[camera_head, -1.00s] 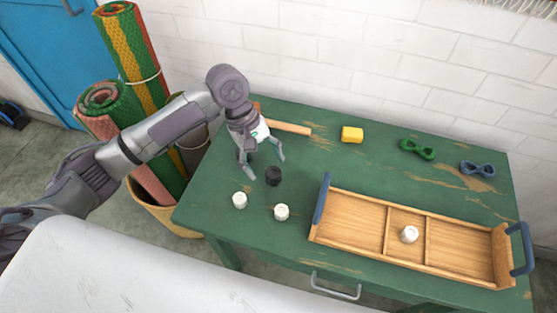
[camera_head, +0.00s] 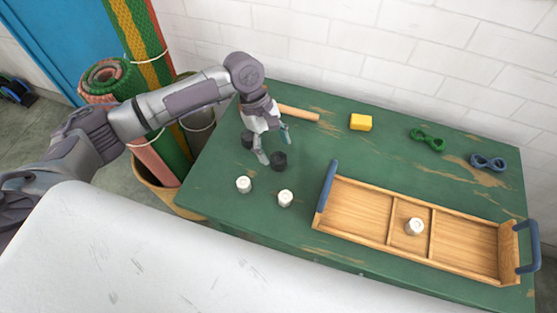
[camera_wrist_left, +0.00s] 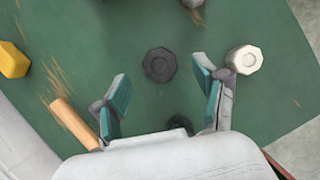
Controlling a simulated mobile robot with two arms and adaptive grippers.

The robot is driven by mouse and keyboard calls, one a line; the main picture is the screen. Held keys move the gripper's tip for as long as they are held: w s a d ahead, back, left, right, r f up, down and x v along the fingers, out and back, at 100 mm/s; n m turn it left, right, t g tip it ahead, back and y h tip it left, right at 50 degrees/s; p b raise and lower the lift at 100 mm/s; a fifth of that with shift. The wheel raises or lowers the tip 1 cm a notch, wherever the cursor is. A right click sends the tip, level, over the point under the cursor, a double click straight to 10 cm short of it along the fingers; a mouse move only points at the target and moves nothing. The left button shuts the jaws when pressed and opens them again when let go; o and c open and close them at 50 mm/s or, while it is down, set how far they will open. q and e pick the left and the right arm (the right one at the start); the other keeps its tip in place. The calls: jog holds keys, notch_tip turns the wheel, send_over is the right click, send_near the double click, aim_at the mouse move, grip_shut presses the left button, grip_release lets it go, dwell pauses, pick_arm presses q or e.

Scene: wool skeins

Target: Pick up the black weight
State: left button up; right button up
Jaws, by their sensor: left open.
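A black weight (camera_head: 279,161) stands on the green table, just in front of my left gripper (camera_head: 274,147). In the left wrist view this black weight (camera_wrist_left: 160,65) lies ahead of the two fingertips, apart from them. A second dark, weight-like thing (camera_head: 247,141) is behind the fingers in the head view. It also shows in the left wrist view (camera_wrist_left: 180,123), low between the fingers and partly hidden by the gripper body. My left gripper, also in the wrist view (camera_wrist_left: 161,82), is open and empty, its fingers pointing down. My right gripper is not in view.
White weights (camera_head: 244,184) and (camera_head: 285,198) stand nearer the front edge. A wooden tray (camera_head: 359,213) with blue handles holds another white weight (camera_head: 414,226). A wooden rod (camera_head: 298,113), yellow block (camera_head: 361,122), green skein (camera_head: 428,140) and blue skein (camera_head: 488,162) lie towards the back.

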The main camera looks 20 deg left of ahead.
aim_at(278, 157)
pick_arm(q)
jog(key=x, duration=0.4)
grip_shut()
dwell(0.4)
